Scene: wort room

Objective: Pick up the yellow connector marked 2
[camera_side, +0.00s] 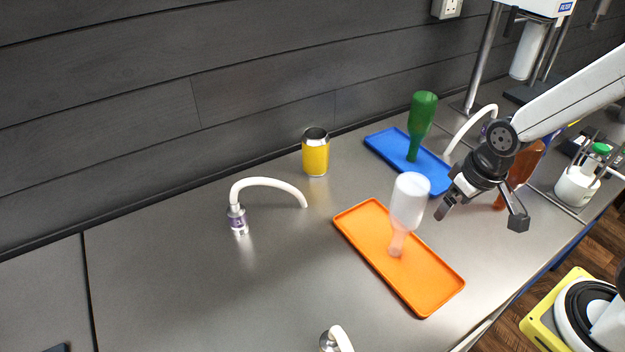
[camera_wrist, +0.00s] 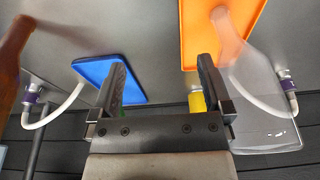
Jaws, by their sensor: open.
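I see no connector that is clearly yellow with a readable 2. The only large yellow thing on the bench is a cylinder with a silver top (camera_side: 316,157), upright near the wall; whether it is a connector I cannot tell. Part of a yellow thing (camera_wrist: 197,102) shows beside the right finger in the wrist view. A white curved hose with a purple-banded metal connector (camera_side: 238,219) stands left of the orange tray; its mark is too small to read. My gripper (camera_side: 482,215) is open and empty, above the bench right of the orange tray. Its spread fingers frame the wrist view (camera_wrist: 161,75).
The orange tray (camera_side: 440,284) holds an upside-down clear bottle (camera_side: 409,203). The blue tray (camera_side: 438,178) holds a green bottle (camera_side: 422,117). A brown bottle (camera_wrist: 12,62) stands near my arm. Another hose (camera_side: 341,339) is at the bottom edge.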

